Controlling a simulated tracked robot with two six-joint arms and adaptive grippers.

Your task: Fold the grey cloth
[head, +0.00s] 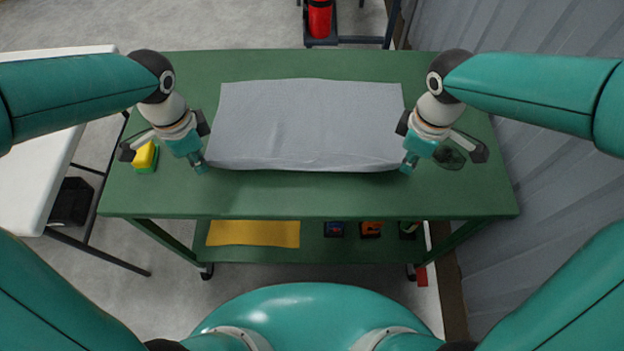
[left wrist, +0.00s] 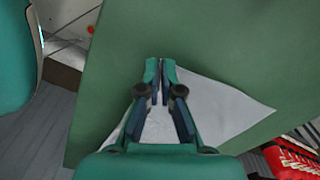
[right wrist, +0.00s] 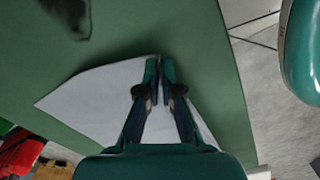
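The grey cloth (head: 305,125) lies spread out, unfolded, on the green table (head: 300,200). Its front edge bows slightly and casts a thin shadow. My left gripper (head: 201,168) is at the cloth's front left corner. In the left wrist view its fingertips (left wrist: 160,70) are nearly together, with the cloth (left wrist: 225,105) running away from them. My right gripper (head: 408,167) is at the front right corner. In the right wrist view its fingertips (right wrist: 159,68) are also closed at a corner of the cloth (right wrist: 95,95). The pinched fabric itself is mostly hidden by the fingers.
A yellow and green sponge (head: 146,158) lies left of my left gripper. A dark, round, see-through object (head: 449,157) is partly behind my right gripper. A yellow cloth (head: 253,233) and small items are on the lower shelf. A corrugated wall (head: 560,190) stands close at right.

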